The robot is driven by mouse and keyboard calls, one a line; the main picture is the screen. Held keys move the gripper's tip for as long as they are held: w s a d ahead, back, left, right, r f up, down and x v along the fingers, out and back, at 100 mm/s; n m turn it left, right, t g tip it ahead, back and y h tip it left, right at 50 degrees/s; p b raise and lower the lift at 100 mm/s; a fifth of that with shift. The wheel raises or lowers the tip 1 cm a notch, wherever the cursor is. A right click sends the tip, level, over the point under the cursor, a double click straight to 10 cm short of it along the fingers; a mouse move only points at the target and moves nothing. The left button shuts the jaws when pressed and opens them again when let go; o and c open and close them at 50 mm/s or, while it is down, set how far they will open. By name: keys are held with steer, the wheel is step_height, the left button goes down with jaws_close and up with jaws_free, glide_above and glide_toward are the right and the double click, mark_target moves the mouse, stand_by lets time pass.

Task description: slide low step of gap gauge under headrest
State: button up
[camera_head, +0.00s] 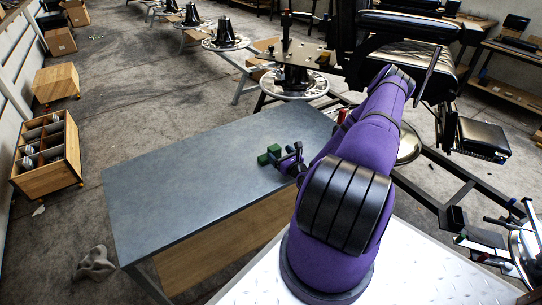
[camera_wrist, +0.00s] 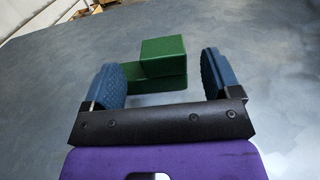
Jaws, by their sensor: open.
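A green stepped block, which looks like the gap gauge (camera_wrist: 163,58), rests on the grey table top, with a taller block part above a lower part. It also shows small in the head view (camera_head: 268,155), near the table's right side. My gripper (camera_wrist: 168,84) is open, its two blue padded fingers apart on the left and right of the gauge's near end. Whether a finger touches the gauge I cannot tell. In the head view my gripper (camera_head: 290,160) is beside the gauge. The barber chair (camera_head: 405,45) stands at the back right; I cannot clearly make out the headrest.
The grey table (camera_head: 180,170) is otherwise clear, with free room left of the gauge. A wooden crate (camera_head: 48,152) stands on the floor at the left, and a crumpled cloth (camera_head: 95,263) lies near the table's front left. Black chair bases on stands are at the back.

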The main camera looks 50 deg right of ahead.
mark_target(277, 151)
steer(key=x, duration=0.5)
steer(key=shift+d+f, duration=0.1)
steer(key=shift+f, duration=0.2)
steer(key=shift+s, duration=0.1)
steer(key=shift+c, duration=0.2)
steer(key=c, duration=1)
